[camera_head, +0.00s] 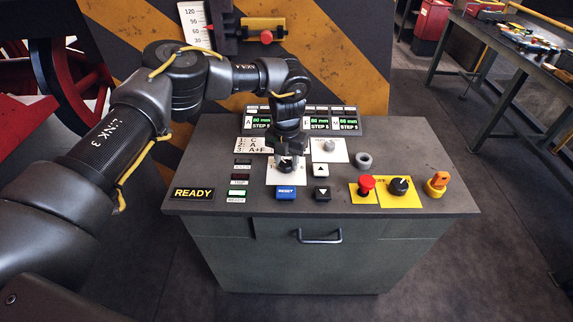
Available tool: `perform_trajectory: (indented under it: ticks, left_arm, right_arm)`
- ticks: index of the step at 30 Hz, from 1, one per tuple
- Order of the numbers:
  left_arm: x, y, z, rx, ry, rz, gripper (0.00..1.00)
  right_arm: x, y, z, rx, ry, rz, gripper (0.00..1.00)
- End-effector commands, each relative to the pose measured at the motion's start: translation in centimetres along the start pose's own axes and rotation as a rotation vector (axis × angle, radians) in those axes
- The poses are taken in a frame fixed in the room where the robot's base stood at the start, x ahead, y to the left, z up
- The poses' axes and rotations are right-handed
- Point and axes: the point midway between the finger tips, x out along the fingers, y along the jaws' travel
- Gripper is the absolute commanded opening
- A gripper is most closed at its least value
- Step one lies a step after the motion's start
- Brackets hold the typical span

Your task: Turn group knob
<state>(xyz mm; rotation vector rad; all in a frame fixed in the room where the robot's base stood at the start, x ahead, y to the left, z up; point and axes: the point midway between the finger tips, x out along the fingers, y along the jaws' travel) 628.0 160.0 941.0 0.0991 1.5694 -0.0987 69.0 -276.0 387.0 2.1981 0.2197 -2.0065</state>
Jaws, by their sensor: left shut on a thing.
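The black group knob (287,164) sits on a white plate (273,178) on the console top, left of centre. My left gripper (288,155) reaches down over it from above and is shut on it. The gripper and wrist hide the knob's upper part and most of the plate's lettering, so I cannot read the knob's setting. My right gripper is not in view.
Behind stand step displays (345,124). In front are a blue RESET button (286,192) and black-and-white arrow buttons (321,170). To the right are a red button (366,184), a black knob (400,186) and an orange key-like switch (438,182). A READY sign (193,193) is lit.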

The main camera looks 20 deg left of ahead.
Motion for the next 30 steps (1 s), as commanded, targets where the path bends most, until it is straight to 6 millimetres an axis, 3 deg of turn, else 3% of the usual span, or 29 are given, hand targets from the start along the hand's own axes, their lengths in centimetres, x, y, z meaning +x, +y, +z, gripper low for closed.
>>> perform_trajectory:
  ticks: [12,30]
  left_arm:
    - [0.1,0.0,0.1,0.394,-0.003,0.000,0.15]
    - [-0.1,-0.1,0.1,0.965,-0.003,0.001,0.15]
  right_arm:
    - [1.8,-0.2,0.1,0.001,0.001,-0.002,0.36]
    - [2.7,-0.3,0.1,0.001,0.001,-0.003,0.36]
